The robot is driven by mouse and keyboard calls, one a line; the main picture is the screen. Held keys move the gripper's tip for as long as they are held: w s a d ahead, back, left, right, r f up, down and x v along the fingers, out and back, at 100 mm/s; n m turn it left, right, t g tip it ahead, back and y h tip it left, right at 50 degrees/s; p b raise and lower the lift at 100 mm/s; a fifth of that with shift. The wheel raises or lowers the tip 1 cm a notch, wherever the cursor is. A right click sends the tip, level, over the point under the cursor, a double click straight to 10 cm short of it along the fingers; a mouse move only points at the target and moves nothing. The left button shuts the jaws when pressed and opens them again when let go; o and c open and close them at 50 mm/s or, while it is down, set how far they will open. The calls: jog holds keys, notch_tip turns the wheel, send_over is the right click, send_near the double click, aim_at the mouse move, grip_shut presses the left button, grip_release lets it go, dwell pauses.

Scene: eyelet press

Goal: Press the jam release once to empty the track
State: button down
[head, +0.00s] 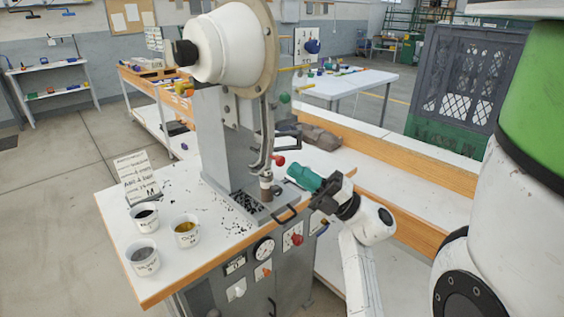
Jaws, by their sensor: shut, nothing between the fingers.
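The eyelet press (225,135) is a grey column on a white bench top. A white hopper (225,45) sits at its head, and a narrow metal track (266,135) runs down its right side to the press base. A red knob (280,161) sticks out beside the lower track, and a green knob (285,98) sits higher up. No readable label shows which control is the jam release. My gripper (318,197) is at the bench's right edge, right of and below the red knob, shut and empty. Its fingertips are small and hard to make out. The track's contents cannot be seen.
Three white cups (186,230) and a handwritten card (137,178) stand at the bench's left. Small dark bits lie scattered around the press base. A grey crate (465,80) stands behind at right.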

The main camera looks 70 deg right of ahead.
jog(key=s+a, duration=0.2)
jog(key=s, duration=0.1)
jog(key=shift+s+a, duration=0.1)
jog(key=shift+s, duration=0.2)
dwell(0.8)
